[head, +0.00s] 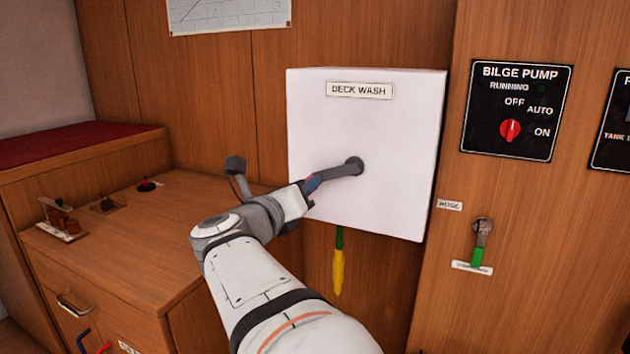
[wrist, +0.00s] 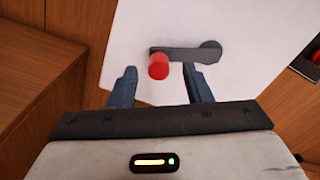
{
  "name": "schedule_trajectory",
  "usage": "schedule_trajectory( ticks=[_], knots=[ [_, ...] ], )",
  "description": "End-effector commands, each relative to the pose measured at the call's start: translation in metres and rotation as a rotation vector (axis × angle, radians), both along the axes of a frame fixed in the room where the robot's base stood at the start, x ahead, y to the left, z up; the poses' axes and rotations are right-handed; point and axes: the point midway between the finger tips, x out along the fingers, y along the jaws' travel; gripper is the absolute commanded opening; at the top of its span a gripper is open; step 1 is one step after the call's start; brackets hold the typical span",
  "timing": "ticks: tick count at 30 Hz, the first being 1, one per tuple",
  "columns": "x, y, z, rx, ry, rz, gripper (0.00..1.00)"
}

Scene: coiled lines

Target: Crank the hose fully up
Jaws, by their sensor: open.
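The white deck wash box (head: 365,110) is fixed to the wooden wall. Its grey crank (head: 345,169) runs left from the hub on the box's front; it also shows in the wrist view (wrist: 186,54). The crank's red knob (wrist: 158,66) points towards the wrist camera; my gripper mostly hides it in the head view. My gripper (head: 311,186) is open, with its blue fingers (wrist: 160,69) on either side of the knob and gaps showing at both sides. A green hose (head: 339,238) with a yellow nozzle (head: 338,271) hangs below the box.
A wooden cabinet (head: 120,250) with small levers on top stands at the left. A bilge pump panel (head: 516,110) with a red knob is at the right. Below it is a valve with a green handle (head: 477,256), beside a hose label (head: 449,205).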

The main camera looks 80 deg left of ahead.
Motion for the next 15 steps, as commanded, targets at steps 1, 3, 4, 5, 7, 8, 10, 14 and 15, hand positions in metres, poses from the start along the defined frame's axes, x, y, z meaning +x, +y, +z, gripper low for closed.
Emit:
schedule_trajectory(
  ticks=[1, 3, 4, 5, 7, 8, 10, 14, 15],
  knots=[
    [-0.005, -0.007, 0.002, 0.000, -0.001, 0.000, 0.45],
    [-0.012, -0.014, 0.001, -0.001, 0.000, 0.001, 0.45],
    [-0.014, -0.017, 0.002, 0.000, 0.000, 0.001, 0.45],
    [-0.015, -0.019, 0.001, 0.000, 0.000, 0.000, 0.45],
    [-0.017, -0.023, 0.001, 0.001, -0.001, -0.002, 0.45],
    [-0.018, -0.023, 0.001, 0.001, -0.001, -0.002, 0.45],
    [-0.019, -0.024, 0.000, 0.000, -0.001, -0.001, 0.45],
    [-0.019, -0.024, 0.000, 0.000, -0.001, -0.001, 0.45],
    [-0.019, -0.024, 0.000, 0.000, -0.001, -0.001, 0.45]
  ],
)
